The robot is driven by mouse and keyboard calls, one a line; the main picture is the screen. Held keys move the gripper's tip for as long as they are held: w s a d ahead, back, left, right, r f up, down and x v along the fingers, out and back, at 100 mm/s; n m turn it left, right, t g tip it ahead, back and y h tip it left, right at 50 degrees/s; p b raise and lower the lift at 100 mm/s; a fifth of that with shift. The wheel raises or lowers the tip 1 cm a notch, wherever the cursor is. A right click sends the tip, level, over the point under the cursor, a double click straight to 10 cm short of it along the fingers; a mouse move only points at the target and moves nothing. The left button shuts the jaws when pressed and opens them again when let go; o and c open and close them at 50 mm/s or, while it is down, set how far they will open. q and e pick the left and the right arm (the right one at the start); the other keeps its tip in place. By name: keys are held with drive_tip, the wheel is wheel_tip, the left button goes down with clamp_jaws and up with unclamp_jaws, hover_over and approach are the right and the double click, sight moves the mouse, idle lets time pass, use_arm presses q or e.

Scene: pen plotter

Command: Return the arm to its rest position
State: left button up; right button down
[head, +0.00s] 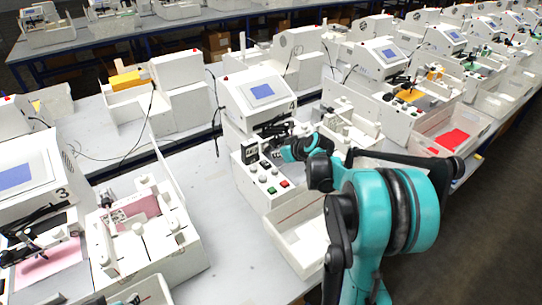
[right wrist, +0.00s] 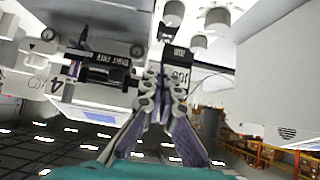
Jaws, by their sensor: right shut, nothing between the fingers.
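My right arm (head: 400,215), teal and black, reaches in from the lower right in the head view. Its right gripper (head: 272,148) is at the front of the white pen plotter (head: 248,110) with a blue screen, close to its dark pen carriage. In the right wrist view, which appears upside down, the right gripper (right wrist: 163,72) has its fingers together with nothing between them. The pen carriage (right wrist: 100,70) is right beside the fingertips; whether they touch cannot be told. My left gripper is not in view.
A control panel with coloured buttons (head: 270,180) and an empty white bin (head: 300,235) lie below the gripper. Another plotter (head: 25,180) stands at the left. Bare grey table (head: 225,240) lies between the stations. More plotters fill the tables behind.

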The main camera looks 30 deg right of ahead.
drive_tip(key=shift+v, duration=1)
drive_tip(key=s+a+g+b, duration=0.2)
drive_tip(key=s+a+b, duration=0.1)
drive_tip(key=s+a, duration=1.2)
use_arm(q)
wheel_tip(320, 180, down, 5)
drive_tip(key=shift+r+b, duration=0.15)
drive_tip(key=shift+b, duration=0.65)
use_arm(e)
drive_tip(key=s+a+f, duration=0.2)
drive_tip(key=s, duration=0.4)
drive_tip(key=s+a+f+m+h, duration=0.1)
drive_tip(key=s+a+f, duration=0.1)
drive_tip(key=s, duration=0.5)
drive_tip(key=shift+s+a+f+m+g, duration=0.2)
drive_tip(key=shift+s+f+m+g, duration=0.15)
drive_tip(key=shift+f, duration=0.45)
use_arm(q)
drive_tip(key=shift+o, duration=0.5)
